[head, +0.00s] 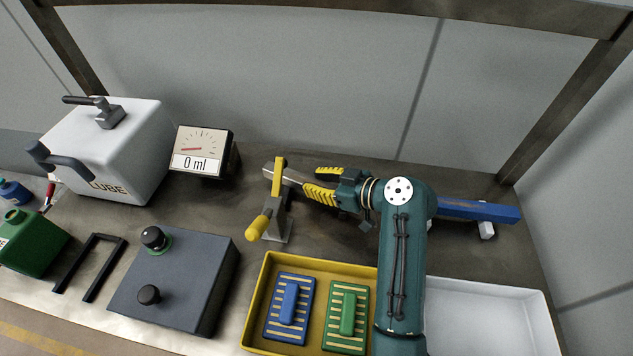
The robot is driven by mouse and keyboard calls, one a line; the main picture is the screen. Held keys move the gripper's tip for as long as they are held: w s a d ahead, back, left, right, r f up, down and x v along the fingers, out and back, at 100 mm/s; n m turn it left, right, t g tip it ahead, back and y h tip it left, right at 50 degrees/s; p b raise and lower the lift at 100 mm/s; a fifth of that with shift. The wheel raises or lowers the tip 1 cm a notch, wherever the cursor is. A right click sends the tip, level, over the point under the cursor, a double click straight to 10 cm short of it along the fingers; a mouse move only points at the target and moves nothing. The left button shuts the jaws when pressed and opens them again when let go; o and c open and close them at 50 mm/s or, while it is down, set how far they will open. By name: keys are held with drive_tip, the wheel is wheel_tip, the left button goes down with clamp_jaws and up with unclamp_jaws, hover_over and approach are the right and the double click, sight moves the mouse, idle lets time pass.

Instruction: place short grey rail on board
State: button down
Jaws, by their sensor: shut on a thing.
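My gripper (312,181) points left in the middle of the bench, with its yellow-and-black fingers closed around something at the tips. A light grey bar (292,178) sticks out leftward from the fingertips, behind the yellow lever; it looks like the short grey rail, though much of it is hidden by the lever and fingers. A grey stand (277,226) with a yellow lever and knob (259,226) stands just left of the fingers. I cannot pick out the board with certainty. A long blue beam (480,210) lies behind my arm on a pale support (486,230), its left part hidden.
A yellow tray (256,300) holding a blue and a green ribbed block sits in front, beside a white tray (490,290). A grey control box (175,285), a dial reading 0 ml (202,150) and a white LUBE container (135,150) stand left.

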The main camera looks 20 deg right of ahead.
drive_tip(key=c, duration=0.9)
unclamp_jaws()
drive_tip(key=shift+f, duration=0.1)
drive_tip(key=shift+p, duration=0.5)
drive_tip(key=v, duration=1.6)
drive_tip(key=w+a+r+m+t+h, duration=0.35)
drive_tip(key=w+a+r+h, duration=0.2)
drive_tip(key=a+r, duration=0.5)
drive_tip(key=s+a+r+t, duration=0.1)
drive_tip(key=a+r, duration=0.1)
drive_tip(key=r, duration=0.1)
drive_tip(key=s+a+r+m+t+h, duration=0.1)
drive_tip(key=a+r+t, duration=0.1)
drive_tip(key=r, duration=0.1)
drive_tip(key=s+a+r+m+t, duration=0.1)
drive_tip(key=s+a+r, duration=0.1)
drive_tip(key=r, duration=0.1)
drive_tip(key=shift+s+a+r+t+h+b, duration=0.15)
drive_tip(key=shift+a+r+t+h+b, duration=0.1)
drive_tip(key=shift+t+b, duration=0.1)
drive_tip(key=shift+o, duration=1.3)
drive_tip(key=s+a+r+m+t+h, duration=0.1)
drive_tip(key=s+a+r+m+t, duration=0.1)
drive_tip(key=s+r, duration=0.3)
drive_tip(key=shift+s+r+t, duration=0.3)
drive_tip(key=shift+s+t, duration=0.1)
drive_tip(key=shift+s, duration=0.15)
